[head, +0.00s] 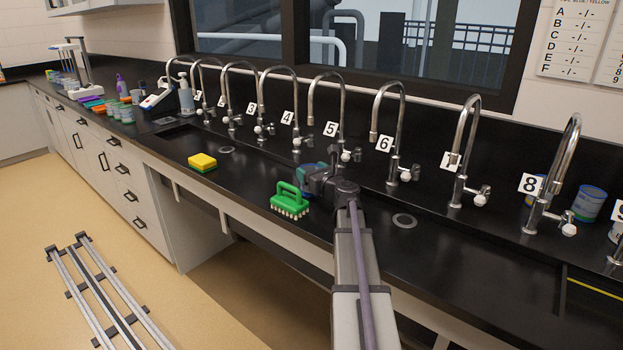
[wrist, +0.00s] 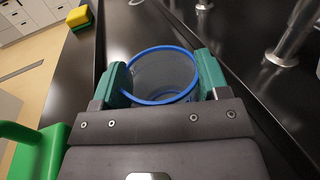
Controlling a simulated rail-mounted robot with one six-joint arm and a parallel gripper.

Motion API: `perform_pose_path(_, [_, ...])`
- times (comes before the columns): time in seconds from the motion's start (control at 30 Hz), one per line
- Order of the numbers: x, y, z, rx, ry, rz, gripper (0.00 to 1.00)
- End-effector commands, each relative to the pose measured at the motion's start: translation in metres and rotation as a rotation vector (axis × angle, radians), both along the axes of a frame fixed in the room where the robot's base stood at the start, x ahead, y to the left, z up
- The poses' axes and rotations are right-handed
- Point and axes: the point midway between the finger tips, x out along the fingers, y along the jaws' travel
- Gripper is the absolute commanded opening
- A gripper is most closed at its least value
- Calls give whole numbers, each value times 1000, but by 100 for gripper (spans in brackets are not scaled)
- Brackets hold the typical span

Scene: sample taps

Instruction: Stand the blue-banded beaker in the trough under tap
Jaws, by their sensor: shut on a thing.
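In the wrist view, a clear beaker (wrist: 160,82) with a blue rim band stands between the two green fingers of my gripper (wrist: 163,70), which is shut on it from both sides. It looks upright and empty. In the head view, my gripper (head: 312,179) is over the black trough (head: 250,178), in front of tap 5 (head: 326,105), and mostly hides the beaker. I cannot tell whether the beaker's base touches the trough floor. Tap 4 (head: 294,100) is to the left and tap 6 (head: 390,125) to the right.
A green brush (head: 290,200) lies just left of my arm; it also shows in the wrist view (wrist: 36,150). A yellow sponge (head: 202,161) is farther left. Tap 7 (head: 466,140) and tap 8 (head: 560,165) stand right. Blue-banded containers (head: 589,205) stand behind tap 8. A drain (head: 404,221) is clear.

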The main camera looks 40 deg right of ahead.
Motion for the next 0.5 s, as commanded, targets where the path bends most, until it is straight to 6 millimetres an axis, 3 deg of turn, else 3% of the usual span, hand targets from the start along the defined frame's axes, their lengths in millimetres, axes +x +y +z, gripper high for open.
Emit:
perform_pose_path(0.17, [0,0,-4,0,0,0,42])
perform_pose_path(0.2, [0,0,-3,0,0,0,71])
perform_pose_path(0.43, [0,0,-2,0,0,0,93])
perform_pose_path(0.5, [0,0,-2,0,0,0,94])
